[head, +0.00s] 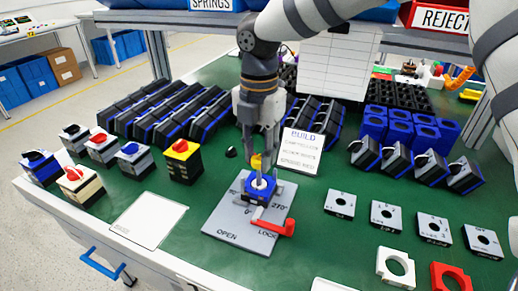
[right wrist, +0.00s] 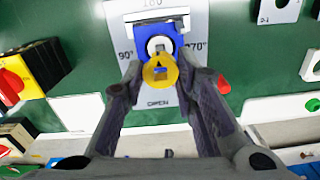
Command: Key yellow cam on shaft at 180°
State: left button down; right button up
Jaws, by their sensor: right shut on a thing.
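The yellow cam (head: 257,161) is a small disc held between the fingertips of my right gripper (head: 264,150). In the right wrist view the yellow cam (right wrist: 160,72) has a dark triangular mark and a blue centre, and sits between the two fingertips (right wrist: 160,66). The blue switch body (head: 263,194) stands on a grey plate (head: 226,220) marked with angles, OPEN and LOCK. Its white shaft (head: 261,184) points up just below the cam. The cam appears apart from the shaft; the exact gap cannot be told. My left gripper is not in view.
A red lever (head: 276,226) lies on the plate's right side. A BUILD card (head: 300,152) stands behind. Several coloured switches (head: 182,160) stand at left, and label plates (head: 340,204) lie at right.

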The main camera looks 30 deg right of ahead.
jog(key=shift+f, duration=0.2)
jog(key=shift+f, duration=0.9)
jog(key=o, duration=0.8)
notch_tip(320, 180, up, 12)
